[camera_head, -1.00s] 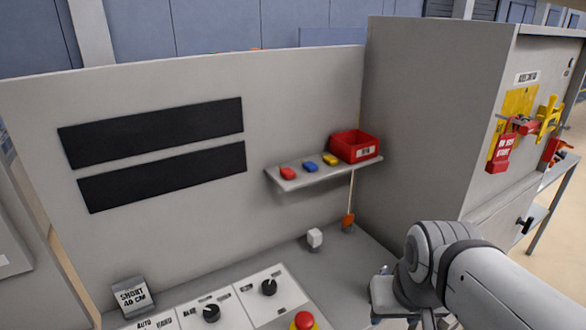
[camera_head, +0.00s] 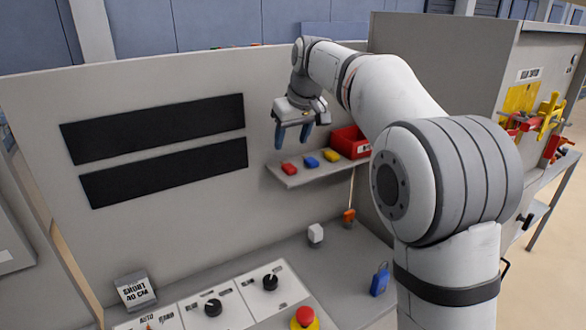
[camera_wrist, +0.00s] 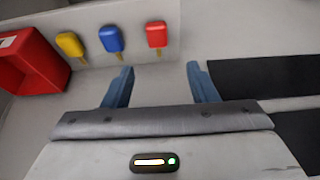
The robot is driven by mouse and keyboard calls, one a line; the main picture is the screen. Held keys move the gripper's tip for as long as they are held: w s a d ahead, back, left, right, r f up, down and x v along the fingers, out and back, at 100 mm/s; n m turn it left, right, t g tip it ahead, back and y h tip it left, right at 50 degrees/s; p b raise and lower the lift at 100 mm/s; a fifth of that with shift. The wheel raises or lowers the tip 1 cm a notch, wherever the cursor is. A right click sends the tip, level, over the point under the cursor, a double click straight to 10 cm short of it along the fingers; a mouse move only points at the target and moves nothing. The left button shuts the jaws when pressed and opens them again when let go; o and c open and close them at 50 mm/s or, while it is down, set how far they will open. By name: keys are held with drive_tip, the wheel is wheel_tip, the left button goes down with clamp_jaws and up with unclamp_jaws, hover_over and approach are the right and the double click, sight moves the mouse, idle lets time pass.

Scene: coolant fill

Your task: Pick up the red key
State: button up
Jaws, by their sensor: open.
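The red key (camera_head: 289,169) lies on the small wall shelf (camera_head: 293,183), at the left end of a row of three keys. In the wrist view the red key (camera_wrist: 156,35) is at the top, with its thin shaft pointing down the picture, beyond and between my fingertips. My gripper (camera_head: 291,137) is open and empty above the shelf, near the red key. Its two blue fingers (camera_wrist: 160,80) also show in the wrist view, spread apart and clear of the key. The blue key (camera_head: 311,162) lies beside the red one, then the yellow key (camera_head: 331,156).
A red bin (camera_head: 346,141) stands at the shelf's right end, partly behind my arm. Below are a control panel with knobs (camera_head: 212,307), a red button (camera_head: 305,315) and a blue padlock (camera_head: 380,279). Black strips (camera_head: 150,127) are on the wall to the left.

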sight(288, 164)
drive_tip(key=shift+w+a+f, duration=0.2)
drive_tip(key=shift+f, duration=0.1)
drive_tip(key=x, duration=0.2)
drive_tip(key=p+x, duration=0.1)
drive_tip(key=x, duration=0.1)
drive_tip(key=d+x, duration=0.1)
drive_tip(key=x, duration=0.1)
drive_tip(key=shift+s+f, duration=0.25)
drive_tip(key=shift+f, duration=0.05)
drive_tip(key=shift+w+a+f, duration=0.15)
drive_tip(key=shift+w+f, duration=0.05)
drive_tip(key=shift+f, duration=0.15)
drive_tip(key=shift+s, duration=0.1)
drive_tip(key=c, duration=1)
drive_tip(key=shift+r, duration=0.1)
drive_tip(key=shift+c, duration=0.2)
